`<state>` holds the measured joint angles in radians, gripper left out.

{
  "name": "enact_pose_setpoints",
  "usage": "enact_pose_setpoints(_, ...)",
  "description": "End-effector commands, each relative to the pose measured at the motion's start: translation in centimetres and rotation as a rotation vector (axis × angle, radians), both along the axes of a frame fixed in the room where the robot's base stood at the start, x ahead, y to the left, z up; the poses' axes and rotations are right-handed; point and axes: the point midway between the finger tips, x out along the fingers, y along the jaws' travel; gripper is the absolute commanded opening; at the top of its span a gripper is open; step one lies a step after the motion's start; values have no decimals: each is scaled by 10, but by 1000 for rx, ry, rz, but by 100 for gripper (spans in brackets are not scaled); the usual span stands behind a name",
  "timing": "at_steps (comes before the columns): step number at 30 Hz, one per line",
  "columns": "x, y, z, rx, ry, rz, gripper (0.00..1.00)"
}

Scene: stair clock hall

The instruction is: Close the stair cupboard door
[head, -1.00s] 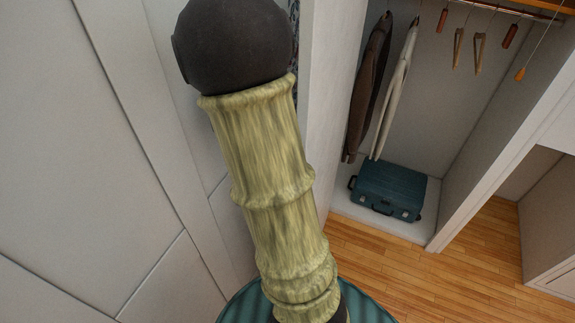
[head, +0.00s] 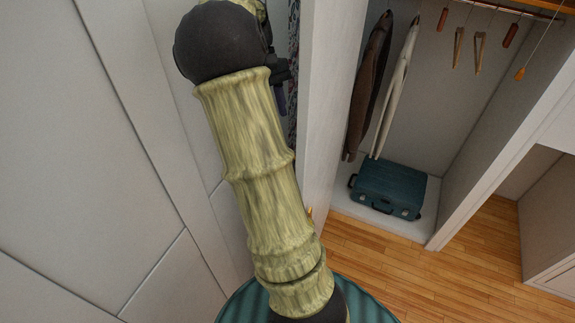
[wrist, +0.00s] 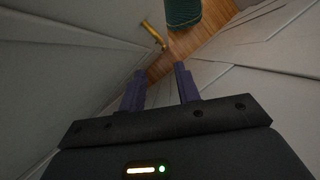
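The stair cupboard door (head: 332,100) is a pale panel standing open at the left side of the cupboard in the head view. A brass handle (head: 309,212) just shows beside my arm near its lower part. In the wrist view the pale panel on the left (wrist: 70,55) carries the brass handle (wrist: 153,34), ahead of the fingers. My gripper (wrist: 160,82) is open, its two purple fingers apart with nothing between them. It does not touch the handle. In the head view my gripper (head: 281,98) is mostly hidden behind my arm, between wall and door.
The open cupboard holds hanging coats (head: 370,85), hangers and a blue suitcase (head: 387,190) on its floor. A panelled wall (head: 90,150) stands close on the left. Wooden floor (head: 385,265) is clear in front of the cupboard.

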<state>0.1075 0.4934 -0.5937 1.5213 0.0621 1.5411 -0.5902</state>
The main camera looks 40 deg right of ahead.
Motion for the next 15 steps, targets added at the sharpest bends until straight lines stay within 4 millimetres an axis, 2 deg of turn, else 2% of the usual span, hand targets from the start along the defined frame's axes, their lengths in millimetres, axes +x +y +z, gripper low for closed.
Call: enact_pose_setpoints(15, -33, 5, -76, 2, 5, -2, 32)
